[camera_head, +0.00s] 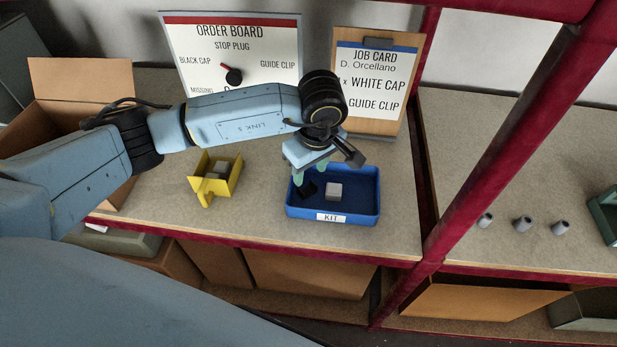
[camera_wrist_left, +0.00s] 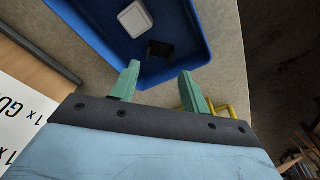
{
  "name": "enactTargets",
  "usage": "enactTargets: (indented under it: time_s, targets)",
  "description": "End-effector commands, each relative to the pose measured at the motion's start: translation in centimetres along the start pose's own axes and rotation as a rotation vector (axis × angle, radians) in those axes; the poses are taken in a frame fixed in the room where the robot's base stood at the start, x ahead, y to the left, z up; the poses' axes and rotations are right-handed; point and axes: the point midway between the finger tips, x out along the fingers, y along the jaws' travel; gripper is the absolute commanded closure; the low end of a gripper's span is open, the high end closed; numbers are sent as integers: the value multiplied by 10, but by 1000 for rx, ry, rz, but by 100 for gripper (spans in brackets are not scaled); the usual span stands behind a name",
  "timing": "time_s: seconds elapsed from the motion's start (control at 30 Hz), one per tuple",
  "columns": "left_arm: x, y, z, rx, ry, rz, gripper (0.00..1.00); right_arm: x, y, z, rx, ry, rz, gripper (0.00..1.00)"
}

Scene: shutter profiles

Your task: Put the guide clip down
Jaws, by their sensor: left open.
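My left gripper (camera_head: 310,173) is over the left part of the blue kit tray (camera_head: 348,218), fingers pointing down; in the left wrist view (camera_wrist_left: 160,76) its green fingers are apart with nothing between them. A small black piece, seemingly the guide clip (camera_head: 307,190), lies in the tray below the fingers. It also shows in the left wrist view (camera_wrist_left: 160,49), just beyond the fingertips, apart from them. A white block, likely the white cap (camera_head: 333,191), lies beside it in the tray. My right gripper is not in view.
A yellow bin (camera_head: 230,183) with pale pieces stands left of the tray. An open cardboard box (camera_head: 82,80) is farther left. The order board (camera_head: 240,50) and job card (camera_head: 375,75) stand behind. A red post (camera_head: 470,190) rises on the right, with several grey plugs (camera_head: 522,223) beyond.

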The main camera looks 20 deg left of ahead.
Motion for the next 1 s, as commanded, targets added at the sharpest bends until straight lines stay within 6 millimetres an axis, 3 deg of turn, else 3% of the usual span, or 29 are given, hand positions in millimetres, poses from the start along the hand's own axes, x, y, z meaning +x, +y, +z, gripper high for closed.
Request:
enactTargets:
  time_s: [0.1, 0.3, 0.77, 0.87, 0.97, 1.0]
  targets:
    - [-28, 1, -1, 1, 1, 4, 54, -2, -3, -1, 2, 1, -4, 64]
    - [-55, 0, 0, 0, 1, 1, 54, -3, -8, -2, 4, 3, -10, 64]
    - [-63, 0, 1, 0, -5, 1, 54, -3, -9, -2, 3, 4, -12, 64]
    - [-60, 2, 16, 2, -63, 19, 54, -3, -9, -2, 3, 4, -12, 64]
    - [-58, 6, 58, -1, -231, 67, 54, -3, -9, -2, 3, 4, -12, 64]
    - [-59, 7, 82, -10, -332, 92, 54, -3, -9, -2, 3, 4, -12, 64]
